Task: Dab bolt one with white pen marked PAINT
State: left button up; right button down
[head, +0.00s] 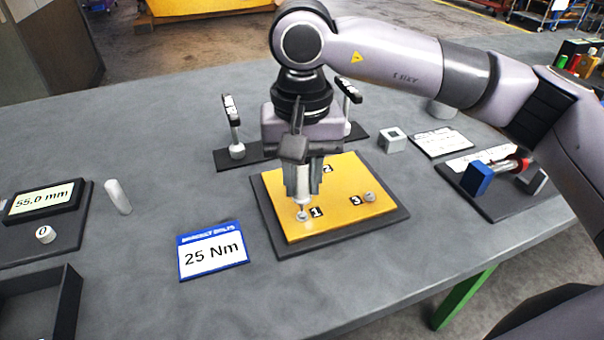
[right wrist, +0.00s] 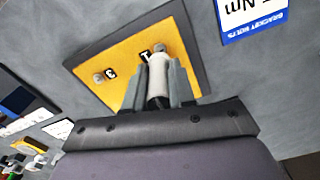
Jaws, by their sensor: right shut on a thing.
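My right gripper (head: 303,182) is shut on a white pen (head: 303,194), which points down over the yellow plate (head: 345,220). The pen also shows between the fingers in the right wrist view (right wrist: 158,82); no PAINT marking is readable. Bolt one (head: 302,216) is a small grey head beside the label 1, directly below the pen's lower end. I cannot tell whether the pen touches it. Bolt three (head: 369,197) stands clear to the right, and shows in the right wrist view (right wrist: 98,77). The bolt at label 2 is hidden behind the gripper. My left gripper is not in view.
A blue-edged 25 Nm card (head: 212,252) lies left of the plate's dark base (head: 350,240). A white cylinder (head: 118,197) and a 55.0 mm display (head: 44,201) are farther left.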

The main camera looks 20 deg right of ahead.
jog(key=shift+f+b, duration=0.55)
jog(key=shift+b, duration=0.1)
dwell(1.9)
jog(key=shift+r, duration=0.1)
jog(key=shift+r+p, duration=1.9)
jog(key=shift+r, duration=1.15)
jog(key=shift+s+f, duration=0.1)
